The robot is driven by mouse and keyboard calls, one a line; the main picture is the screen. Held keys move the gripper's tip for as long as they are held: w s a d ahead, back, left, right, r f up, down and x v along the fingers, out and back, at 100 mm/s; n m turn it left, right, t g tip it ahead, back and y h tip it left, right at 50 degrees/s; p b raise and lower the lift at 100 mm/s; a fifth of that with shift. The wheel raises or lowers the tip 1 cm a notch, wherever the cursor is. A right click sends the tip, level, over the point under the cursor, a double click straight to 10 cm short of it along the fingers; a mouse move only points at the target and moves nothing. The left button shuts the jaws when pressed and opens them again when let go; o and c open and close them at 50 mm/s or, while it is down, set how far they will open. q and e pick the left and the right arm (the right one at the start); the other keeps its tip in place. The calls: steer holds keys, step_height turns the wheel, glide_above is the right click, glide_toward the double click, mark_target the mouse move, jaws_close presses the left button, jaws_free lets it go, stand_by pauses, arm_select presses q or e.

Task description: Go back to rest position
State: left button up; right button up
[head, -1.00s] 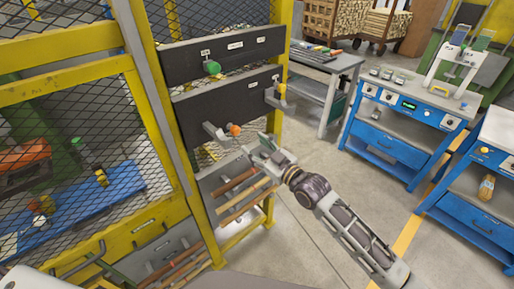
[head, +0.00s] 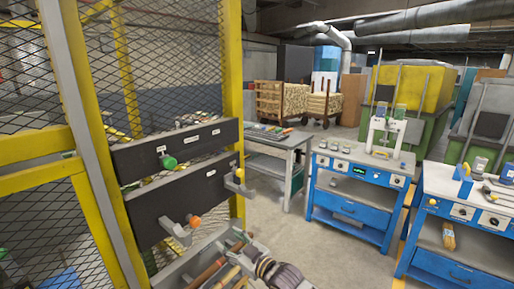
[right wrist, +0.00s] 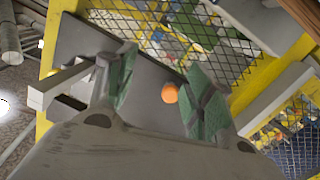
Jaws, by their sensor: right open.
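My right gripper (head: 240,243) is in the lower middle of the head view, in front of the yellow rack. Its jaws are open and empty, and its green pads stand apart in the right wrist view (right wrist: 160,85). My left gripper is not in view.
The rack has dark panels (head: 150,208), a green knob (head: 168,162), a yellow knob (head: 238,172) and wooden-handled tools below. A grey table (head: 283,142) and blue workbenches (head: 345,215) stand to the right. Concrete floor between them is clear.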

steer(key=w+d+f+m+h, duration=0.2)
steer(key=w+d+f+h, duration=0.25)
steer(key=d+f, duration=0.55)
steer(key=w+d+f+m+h, duration=0.25)
steer(key=w+d+f, duration=0.35)
steer(key=d+f, duration=0.4)
steer(key=s+d+f+m+g+h, duration=0.1)
steer(key=s+d+f, duration=0.25)
steer(key=f, duration=0.35)
steer(key=s+d+f+h, duration=0.2)
steer(key=d+f, duration=0.3)
steer(key=f, duration=0.3)
steer(key=s+d+f+m+g+h, duration=0.1)
steer(key=s+d+f, duration=0.25)
steer(key=f, duration=0.35)
steer(key=s+d+f+m+g+h, duration=0.1)
steer(key=s+d+f+g, duration=0.15)
steer(key=s+f, duration=0.8)
steer(key=s+d+f+m+g+h, duration=0.15)
steer(key=s+d+f, duration=0.25)
steer(key=s+f, duration=0.65)
steer(key=s+a+f+g, duration=0.2)
steer(key=s, duration=1.5)
steer(key=s+a+f+g+y, duration=0.1)
steer(key=s+f+g, duration=0.2)
steer(key=s, duration=1.4)
steer(key=shift+s+a+m, duration=0.25)
steer(key=shift+a+m, duration=0.05)
steer(key=shift+a, duration=0.05)
